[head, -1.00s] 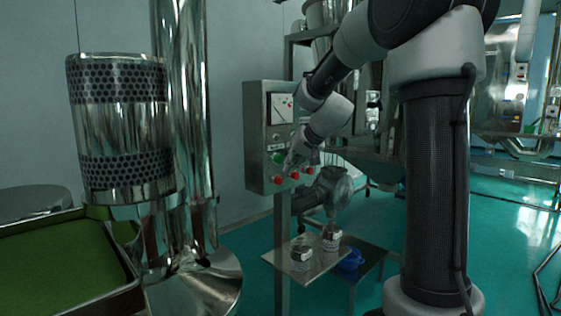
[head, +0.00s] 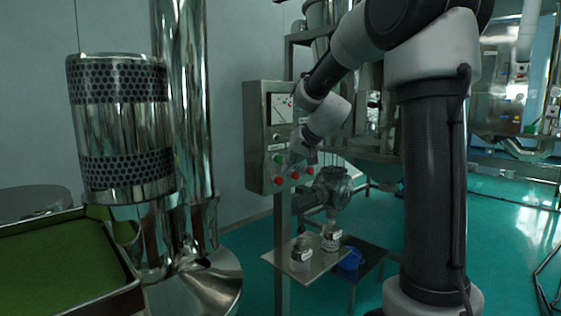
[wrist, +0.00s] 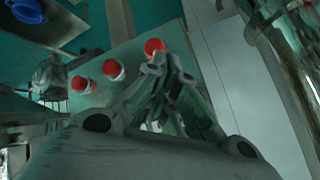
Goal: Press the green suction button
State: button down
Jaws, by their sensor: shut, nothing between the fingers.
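The grey control box (head: 256,140) stands on a post near the middle of the head view. A green button (head: 278,159) shows on its front, above the leftmost of a row of red buttons (head: 278,181). My gripper (head: 290,164) is shut and empty, just right of this green button, in front of the panel. In the wrist view, the closed fingertips (wrist: 166,64) lie close to a red button (wrist: 154,47); I cannot tell whether they touch. The fingers hide part of the panel there, and no green button shows clearly. The button labels are too small to read.
A meter (head: 282,108) sits high on the box. Below, a small metal shelf (head: 290,265) holds jars, with a blue object (head: 350,260) beside it. A shiny steel column (head: 185,110) and green-lined tray (head: 50,260) stand left.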

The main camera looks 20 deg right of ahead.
jog(key=shift+w+a, duration=0.1)
jog(key=shift+w, duration=0.05)
dwell(0.5)
jog(key=shift+w+a, duration=0.1)
jog(key=shift+w, duration=0.1)
jog(key=shift+w+a, duration=0.15)
jog(key=shift+w, duration=0.35)
dwell(0.7)
dwell(0.4)
jog(key=shift+s+d, duration=0.35)
jog(key=shift+s, duration=0.5)
jog(key=shift+s+d, duration=0.3)
jog(key=shift+s, duration=0.5)
jog(key=shift+s+d, duration=0.35)
jog(key=shift+s, duration=0.4)
jog(key=shift+s+d, duration=0.3)
jog(key=shift+s, duration=0.5)
